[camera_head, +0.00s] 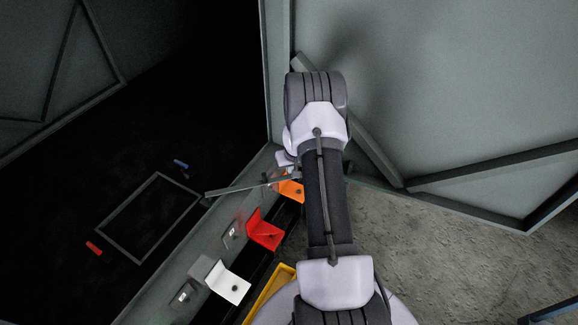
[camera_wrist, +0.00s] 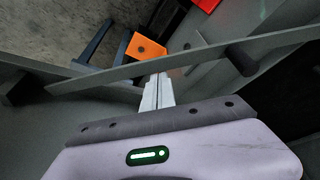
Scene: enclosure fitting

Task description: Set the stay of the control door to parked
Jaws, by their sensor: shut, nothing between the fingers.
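The stay looks to be a flat grey bar (camera_head: 240,188) that reaches from the enclosure's sill edge toward the hinged panel (camera_head: 440,90) on the right. In the wrist view the same bar (camera_wrist: 110,76) runs slantwise across the picture, with a dark round peg (camera_wrist: 243,59) near its right part. My gripper (camera_wrist: 159,78) is shut and empty, its pale fingers ending at the bar's lower edge. I cannot tell whether they touch it. In the head view my arm hides the fingers and the bar's right end. No parked mark can be made out.
An orange bracket (camera_head: 290,190), a red bracket (camera_head: 264,230) and a white bracket (camera_head: 228,283) line the sill. A yellow tray (camera_head: 268,293) lies beside them. Inside the dark enclosure are a rectangular frame (camera_head: 118,208), a blue piece (camera_head: 181,164) and a red piece (camera_head: 94,248). Rough floor is open at right.

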